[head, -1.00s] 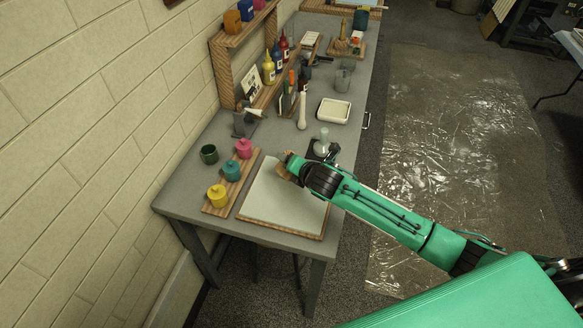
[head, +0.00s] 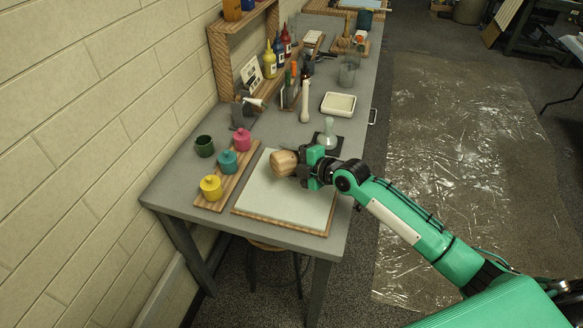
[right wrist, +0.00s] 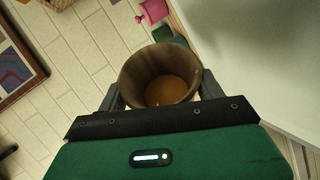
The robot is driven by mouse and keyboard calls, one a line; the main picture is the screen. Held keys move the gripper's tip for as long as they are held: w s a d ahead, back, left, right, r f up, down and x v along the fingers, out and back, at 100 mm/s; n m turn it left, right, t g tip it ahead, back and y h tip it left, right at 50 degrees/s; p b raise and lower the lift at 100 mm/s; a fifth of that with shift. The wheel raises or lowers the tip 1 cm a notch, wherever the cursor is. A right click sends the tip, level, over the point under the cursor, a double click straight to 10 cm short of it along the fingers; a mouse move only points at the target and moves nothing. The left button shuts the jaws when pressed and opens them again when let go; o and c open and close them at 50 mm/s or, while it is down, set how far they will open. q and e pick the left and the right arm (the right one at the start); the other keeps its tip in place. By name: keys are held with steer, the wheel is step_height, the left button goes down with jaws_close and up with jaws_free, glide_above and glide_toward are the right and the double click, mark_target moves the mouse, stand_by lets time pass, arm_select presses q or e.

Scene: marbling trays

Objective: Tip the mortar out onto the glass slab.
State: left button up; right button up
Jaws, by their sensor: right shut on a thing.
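The mortar (head: 284,163) is a light brown wooden cup above the far part of the glass slab. My right gripper (head: 304,166) is shut on it from the right. The mortar looks tipped well over in the head view. The right wrist view looks into its round mouth (right wrist: 160,75), with an orange-brown bottom inside; I cannot tell whether that is powder or bare wood. The glass slab (head: 280,205) is a pale sheet in a wooden frame at the near end of the table, with no pile visible on it. My left gripper is not in view.
Yellow (head: 211,187), teal (head: 227,162) and pink (head: 243,140) pots stand on a board left of the slab, with a dark green cup (head: 204,146) beside them. A pale glass muller (head: 328,136) and a white tray (head: 339,104) are beyond the slab.

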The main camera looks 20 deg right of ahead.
steer(key=m+b, duration=0.1)
steer(key=b, duration=0.1)
steer(key=y+b, duration=0.1)
steer(key=b, duration=0.1)
steer(key=shift+a+f+m+t, duration=0.3)
steer(key=shift+f+m, duration=0.1)
steer(key=shift+r+y+b, duration=0.1)
steer(key=shift+y+b, duration=0.2)
steer(key=shift+b, duration=0.15)
steer(key=shift+a, duration=0.1)
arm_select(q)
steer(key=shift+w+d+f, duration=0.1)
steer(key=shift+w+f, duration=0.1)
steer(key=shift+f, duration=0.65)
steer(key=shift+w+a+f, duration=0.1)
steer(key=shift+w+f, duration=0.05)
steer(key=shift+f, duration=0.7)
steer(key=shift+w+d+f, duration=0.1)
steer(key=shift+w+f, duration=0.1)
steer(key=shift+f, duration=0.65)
